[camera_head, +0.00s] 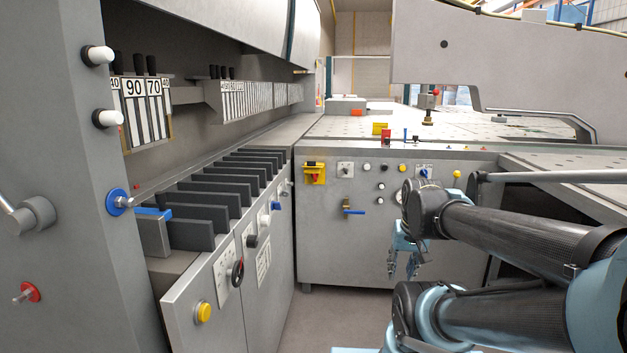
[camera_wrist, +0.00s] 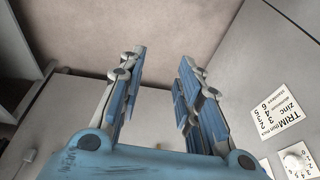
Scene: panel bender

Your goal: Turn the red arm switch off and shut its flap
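A small red part (camera_head: 386,136) stands on the top edge of the far grey console (camera_head: 350,238). It may be the arm switch with its flap, but it is too small to tell, and its position cannot be read. My gripper (camera_head: 403,272) hangs in front of the console, lower than that part and apart from it. In the wrist view my gripper (camera_wrist: 160,80) has its two blue fingers spread with nothing between them. The red part does not show in the wrist view.
The console front carries a yellow box with a red part (camera_head: 314,173), a blue-handled valve (camera_head: 352,210) and several knobs. A grey rail (camera_head: 550,176) runs at the right. Floor between the machines is clear.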

